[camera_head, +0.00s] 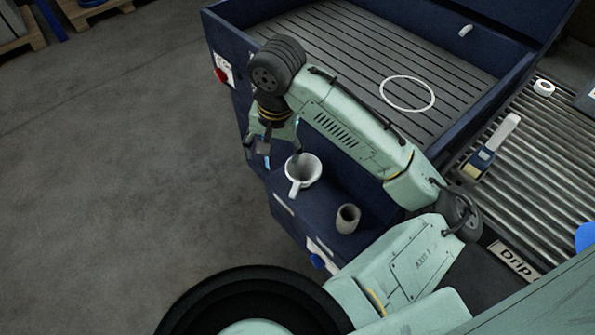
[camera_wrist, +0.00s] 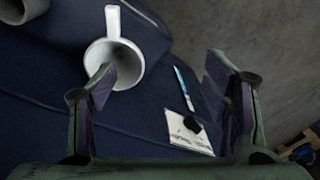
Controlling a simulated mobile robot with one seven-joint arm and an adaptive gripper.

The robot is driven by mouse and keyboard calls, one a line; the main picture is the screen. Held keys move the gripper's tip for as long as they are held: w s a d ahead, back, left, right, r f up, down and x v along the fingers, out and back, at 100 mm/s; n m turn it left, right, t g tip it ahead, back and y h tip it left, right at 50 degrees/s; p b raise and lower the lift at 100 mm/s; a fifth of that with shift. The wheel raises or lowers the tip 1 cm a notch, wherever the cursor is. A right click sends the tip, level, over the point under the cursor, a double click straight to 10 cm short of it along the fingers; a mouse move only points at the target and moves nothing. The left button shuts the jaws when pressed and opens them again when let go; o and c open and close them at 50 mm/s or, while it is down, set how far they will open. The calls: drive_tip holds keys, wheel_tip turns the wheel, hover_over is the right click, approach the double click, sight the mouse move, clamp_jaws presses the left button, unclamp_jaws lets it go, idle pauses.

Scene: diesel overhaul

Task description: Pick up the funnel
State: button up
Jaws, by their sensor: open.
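The funnel (camera_head: 303,171) is white, with a wide round mouth and a tab-like handle or spout on one side. It rests on a dark blue ledge (camera_head: 335,195) at the front of the blue cabinet. My gripper (camera_head: 281,158) is above the ledge at the funnel's left edge. In the wrist view the funnel (camera_wrist: 113,55) lies at the left finger, whose tip overlaps its mouth. The right finger is well apart from it, over the ledge edge and floor. My gripper (camera_wrist: 160,80) is open with nothing between its fingers. Whether the left fingertip touches the funnel cannot be told.
A grey cup (camera_head: 347,219) stands on the ledge near the funnel. A thin blue-and-white tool (camera_wrist: 184,88) and a white label (camera_wrist: 188,132) show between the fingers. The slatted tray (camera_head: 340,45) holds a white ring (camera_head: 407,79). A roller conveyor (camera_head: 545,150) is at right.

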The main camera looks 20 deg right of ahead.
sight(297, 185)
drive_tip(key=shift+m+g, duration=0.6)
drive_tip(key=shift+g, duration=0.2)
drive_tip(key=s+d, duration=0.1)
drive_tip(key=s, duration=0.1)
drive_tip(key=s+d+f, duration=0.1)
drive_tip(key=d, duration=0.1)
drive_tip(key=shift+s+d+f, duration=0.1)
drive_tip(key=shift+s+f, duration=0.1)
drive_tip(key=shift+s, duration=0.15)
wheel_tip(297, 185, down, 5)
drive_tip(key=shift+s+d+f+b, duration=0.1)
drive_tip(key=shift+d+b, duration=0.05)
drive_tip(key=shift+b, duration=0.6)
wheel_tip(297, 185, down, 6)
drive_tip(key=b, duration=0.5)
drive_tip(key=shift+d+r, duration=0.1)
drive_tip(key=shift+r, duration=0.2)
clamp_jaws()
